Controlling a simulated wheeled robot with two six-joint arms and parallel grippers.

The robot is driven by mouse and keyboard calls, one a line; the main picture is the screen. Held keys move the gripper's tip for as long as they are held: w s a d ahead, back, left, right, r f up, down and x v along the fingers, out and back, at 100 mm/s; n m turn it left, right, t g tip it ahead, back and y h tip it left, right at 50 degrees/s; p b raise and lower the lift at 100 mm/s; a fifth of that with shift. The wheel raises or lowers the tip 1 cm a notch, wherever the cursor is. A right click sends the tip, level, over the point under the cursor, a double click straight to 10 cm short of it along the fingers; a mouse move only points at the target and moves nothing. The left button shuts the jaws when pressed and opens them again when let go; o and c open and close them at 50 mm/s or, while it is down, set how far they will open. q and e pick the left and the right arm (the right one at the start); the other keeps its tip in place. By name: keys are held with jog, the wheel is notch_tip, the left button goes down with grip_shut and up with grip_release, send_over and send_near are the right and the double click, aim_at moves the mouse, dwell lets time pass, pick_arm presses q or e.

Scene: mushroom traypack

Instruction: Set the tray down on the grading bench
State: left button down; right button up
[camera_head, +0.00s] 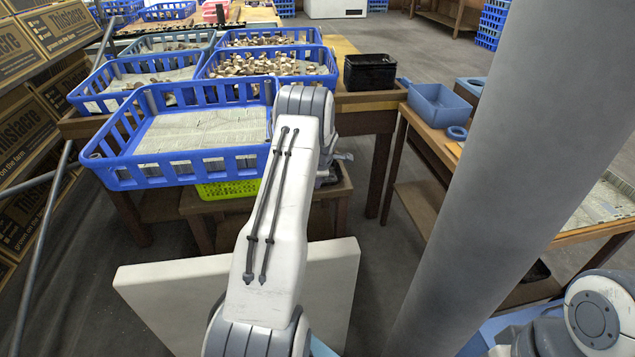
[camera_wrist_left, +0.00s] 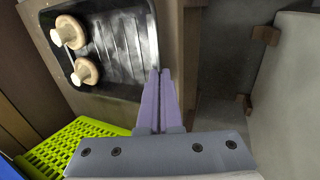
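A black tray (camera_wrist_left: 115,45) with two pale mushrooms (camera_wrist_left: 68,32) in it shows in the left wrist view, over brown wood. My left gripper (camera_wrist_left: 160,73) has its two purple fingers close together at the tray's right rim and looks shut on it. I cannot tell whether the tray is touching the wood. In the head view my left arm hides most of this tray and the gripper. My right arm shows at the lower right, but its gripper is out of view. Which bench is the grading bench is not clear.
A blue crate lined with paper (camera_head: 185,176) is left of my arm, above a lime green basket (camera_head: 228,189). Blue crates of mushrooms (camera_head: 330,80) and black trays (camera_head: 370,72) stand behind. A blue bin (camera_head: 438,103) is on the right bench. A grey pillar crosses the right side.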

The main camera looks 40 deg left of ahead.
pick_arm(q)
jog(key=shift+f, duration=0.15)
jog(key=c, duration=1.1)
grip_release()
